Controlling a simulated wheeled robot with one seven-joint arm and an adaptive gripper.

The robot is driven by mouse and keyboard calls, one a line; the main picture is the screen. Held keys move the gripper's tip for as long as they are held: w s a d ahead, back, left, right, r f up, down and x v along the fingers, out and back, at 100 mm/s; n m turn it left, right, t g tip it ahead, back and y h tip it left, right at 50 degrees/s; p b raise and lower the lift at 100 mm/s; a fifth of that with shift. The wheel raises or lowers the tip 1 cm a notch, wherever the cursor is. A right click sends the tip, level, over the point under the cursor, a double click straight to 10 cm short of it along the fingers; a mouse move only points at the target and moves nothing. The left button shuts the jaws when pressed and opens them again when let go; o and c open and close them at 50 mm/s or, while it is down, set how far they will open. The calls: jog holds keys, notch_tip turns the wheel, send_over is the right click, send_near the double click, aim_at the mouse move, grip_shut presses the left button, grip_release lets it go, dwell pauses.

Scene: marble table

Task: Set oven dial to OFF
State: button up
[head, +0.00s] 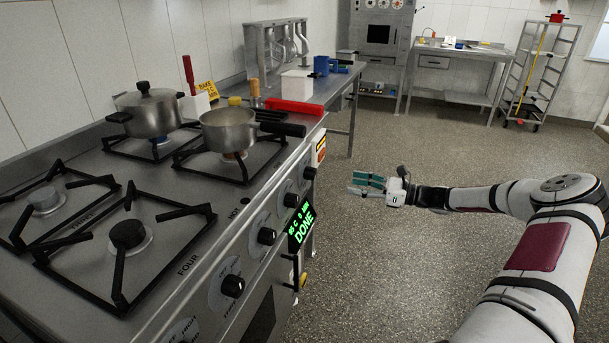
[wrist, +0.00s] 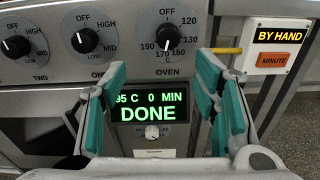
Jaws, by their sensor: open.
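The oven dial (wrist: 183,46) is a round black knob labelled OVEN on the grey stove front (wrist: 235,35), with OFF printed above it and temperatures around it. In the head view the oven dial (head: 309,173) is the farthest knob of the row. My gripper (head: 366,184) is open and empty, in the air to the right of the stove front, apart from it. In the wrist view its green fingers (wrist: 160,80) spread below and beside the dial.
Burner dials (wrist: 85,40) sit to the left; a BY HAND box (wrist: 275,45) is to the right. Pots (head: 150,112) stand on the stove. Floor to the right is open.

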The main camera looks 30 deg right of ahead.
aim_at(315, 174)
jog(key=shift+m+t, duration=0.3)
jog(key=shift+t, duration=0.1)
jog(key=x, duration=0.4)
jog(key=b+x, duration=0.1)
jog(key=x, duration=0.4)
jog(key=d+x, duration=0.1)
jog(key=x, duration=0.3)
jog(key=shift+w+a+f, duration=0.2)
jog(key=shift+w+f, duration=0.1)
jog(key=shift+w, duration=0.15)
jog(key=c, duration=1.2)
